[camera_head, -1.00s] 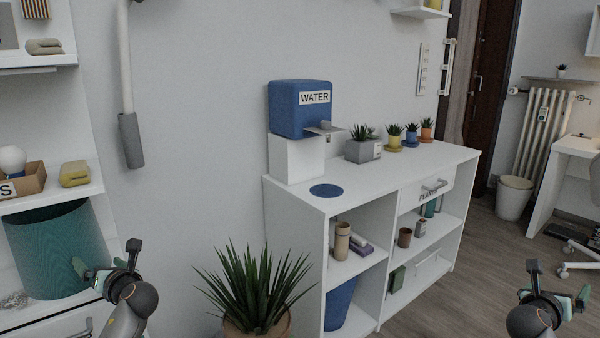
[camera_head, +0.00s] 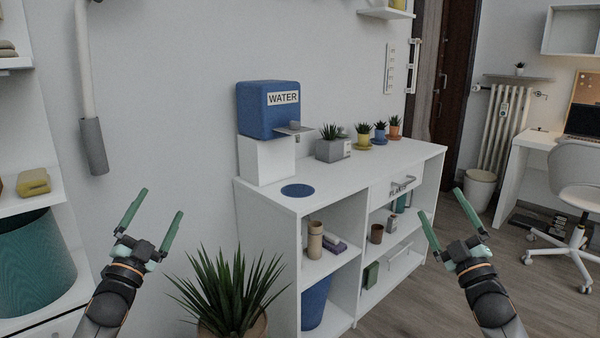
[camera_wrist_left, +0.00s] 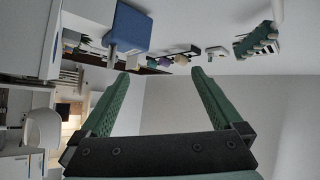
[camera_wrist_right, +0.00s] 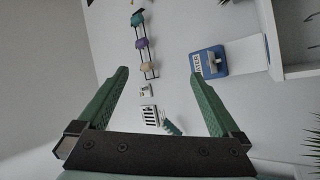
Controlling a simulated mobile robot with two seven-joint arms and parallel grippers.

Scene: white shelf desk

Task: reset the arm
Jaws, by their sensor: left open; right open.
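My left gripper (camera_head: 152,211) is at the left of the head view, raised in front of the bare wall, left of the big plant. Its green fingers are spread and empty, as the left wrist view (camera_wrist_left: 160,85) also shows. My right gripper (camera_head: 450,212) is at the right, in front of the right end of the white shelf desk (camera_head: 335,178). Its fingers are spread with nothing between them in the head view, and the right wrist view (camera_wrist_right: 160,85) shows them apart. Neither gripper touches anything that I can see.
A blue WATER dispenser (camera_head: 268,110) and small potted plants stand on the desk. A spiky plant (camera_head: 232,290) stands on the near side between my arms. A teal bin (camera_head: 35,262) is at the left. A white chair (camera_head: 575,180) and open floor lie at the right.

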